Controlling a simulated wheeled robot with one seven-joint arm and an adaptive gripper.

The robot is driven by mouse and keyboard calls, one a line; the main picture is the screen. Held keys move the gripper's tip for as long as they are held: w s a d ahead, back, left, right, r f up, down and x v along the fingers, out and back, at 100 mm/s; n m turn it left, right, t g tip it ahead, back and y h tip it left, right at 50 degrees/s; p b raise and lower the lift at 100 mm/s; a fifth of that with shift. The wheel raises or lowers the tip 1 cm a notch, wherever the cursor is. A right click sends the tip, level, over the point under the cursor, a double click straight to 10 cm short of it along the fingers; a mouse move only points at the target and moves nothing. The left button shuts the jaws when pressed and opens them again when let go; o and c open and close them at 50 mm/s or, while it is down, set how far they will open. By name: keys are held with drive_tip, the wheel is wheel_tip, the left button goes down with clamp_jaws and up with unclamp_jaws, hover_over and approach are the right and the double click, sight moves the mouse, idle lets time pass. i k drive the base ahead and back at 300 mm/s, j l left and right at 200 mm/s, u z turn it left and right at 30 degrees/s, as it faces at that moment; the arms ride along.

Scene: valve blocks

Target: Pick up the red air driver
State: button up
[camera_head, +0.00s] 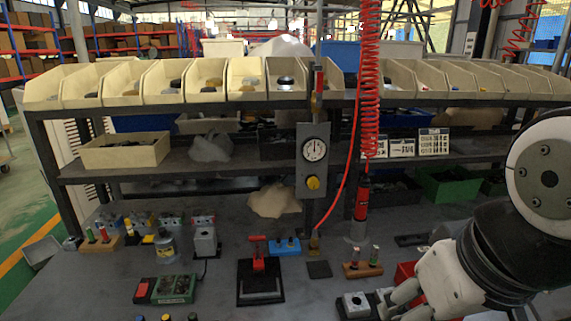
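The red air driver (362,196) hangs upright at the lower end of a red coiled hose (369,60), right of the pressure gauge. It has a red body with a dark band, and its lower end is near a grey cylindrical piece (356,232) on the bench. I cannot tell whether the two touch. My gripper (398,302) is at the bottom right, low over the bench, to the right of and nearer than the driver, and apart from it. Its fingers are partly cut off by the frame edge, so its opening is unclear.
The grey bench (220,285) holds a red press on a black base (260,278), a green box (172,289), a wooden block with small drivers (363,268) and a valve block (355,304). A gauge panel (313,160) stands left of the driver. Shelves with bins (205,80) are behind.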

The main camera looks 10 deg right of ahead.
sight(364, 184)
drive_tip(key=z, duration=0.9)
drive_tip(key=l+u, duration=0.15)
drive_tip(key=u, duration=0.2)
drive_tip(key=i+l+u, duration=0.1)
drive_tip(key=u, duration=0.3)
drive_tip(key=l+u, duration=0.55)
drive_tip(key=l, duration=0.7)
drive_tip(key=k+l+u, duration=0.2)
drive_tip(key=l, duration=0.65)
drive_tip(key=i+l, duration=0.05)
